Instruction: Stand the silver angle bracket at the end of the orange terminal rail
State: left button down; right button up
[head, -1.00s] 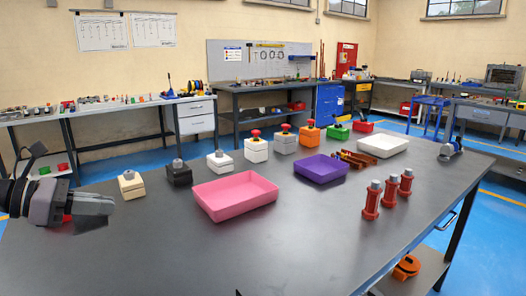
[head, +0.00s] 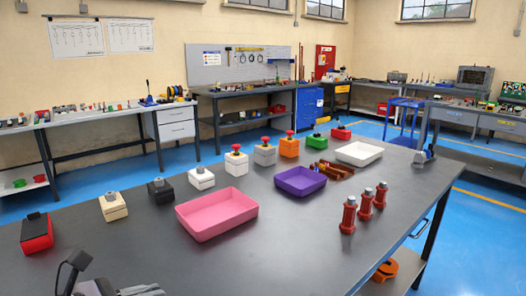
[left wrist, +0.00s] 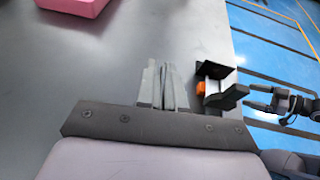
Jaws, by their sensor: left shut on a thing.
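My left gripper (left wrist: 165,88) shows in the left wrist view with its grey fingers close together on a thin grey piece that looks like the silver angle bracket; its shape is mostly hidden. In the head view only the top of this gripper (head: 125,290) shows at the bottom left edge. To its right in the wrist view is a dark and silver piece with an orange part (left wrist: 201,88), near the table edge. My right gripper (left wrist: 256,98) seems to reach toward that piece; its grip is unclear. In the head view an orange-brown slotted piece (head: 333,170) lies beyond the purple tray; I cannot tell if it is the terminal rail.
A pink tray (head: 217,213), a purple tray (head: 300,181) and a white tray (head: 359,153) stand on the grey table (head: 250,262). A row of button boxes lines the far edge, starting with a red box (head: 36,233). Red posts (head: 348,215) stand at right. The front is clear.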

pick_arm(q)
jog(key=shift+s+r+n+t+y+p, duration=0.35)
jog(key=shift+s+r+n, duration=0.1)
jog(key=shift+s, duration=0.15)
jog(key=shift+s+r+n+t+y+p, duration=0.25)
jog(key=shift+s+r+n+y, duration=0.1)
jog(key=shift+s+n, duration=0.15)
jog(key=shift+s+a+r+n+t+y, duration=0.35)
jog(key=shift+s+a+n+y, duration=0.1)
jog(key=shift+s+y, duration=0.15)
jog(key=shift+a, duration=0.1)
jog(key=shift+a, duration=0.1)
